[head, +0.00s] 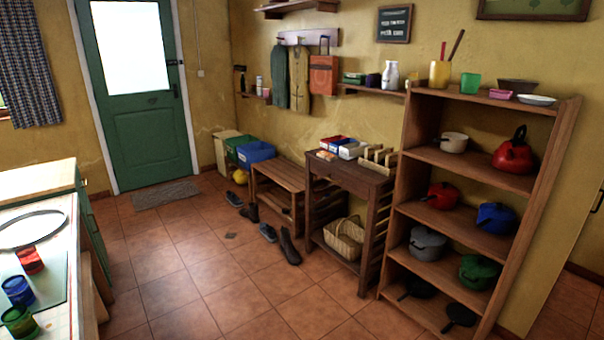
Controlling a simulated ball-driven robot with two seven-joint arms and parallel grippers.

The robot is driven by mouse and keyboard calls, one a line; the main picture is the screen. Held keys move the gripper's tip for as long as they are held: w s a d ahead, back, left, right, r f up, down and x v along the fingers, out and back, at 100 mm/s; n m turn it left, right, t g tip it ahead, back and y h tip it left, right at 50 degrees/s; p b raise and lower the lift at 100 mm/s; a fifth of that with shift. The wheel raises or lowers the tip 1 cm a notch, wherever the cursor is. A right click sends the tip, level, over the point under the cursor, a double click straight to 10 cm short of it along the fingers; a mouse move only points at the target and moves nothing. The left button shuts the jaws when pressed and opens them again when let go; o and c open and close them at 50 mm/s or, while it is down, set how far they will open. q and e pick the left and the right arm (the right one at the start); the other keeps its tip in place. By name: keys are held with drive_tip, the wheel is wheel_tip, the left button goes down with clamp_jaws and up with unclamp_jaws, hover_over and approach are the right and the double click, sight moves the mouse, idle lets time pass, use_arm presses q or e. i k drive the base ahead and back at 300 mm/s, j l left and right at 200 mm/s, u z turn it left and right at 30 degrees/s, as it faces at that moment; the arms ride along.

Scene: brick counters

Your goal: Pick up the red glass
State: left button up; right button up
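The red glass (29,261) stands upright on the counter (58,262) at the lower left of the head view. It is see-through and sits just in front of a round ring-like shape (30,228). A blue glass (18,291) and a green glass (19,322) stand nearer on the same counter, in a rough row with it. The glasses are apart from each other. Neither of my grippers is in the head view, so their state does not show.
A tall shelf (403,150) with several pots stands at the right. A dark side table (369,176) and a bench (282,172) line the back wall. Shoes (289,247) lie on the floor. The tiled floor (190,290) in the middle is clear.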

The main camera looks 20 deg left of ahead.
sight(31, 263)
drive_tip(key=i+u, duration=0.4)
drive_tip(key=i, duration=0.15)
drive_tip(key=i+l+u, duration=0.2)
drive_tip(key=i+u, duration=0.2)
drive_tip(key=i, duration=0.15)
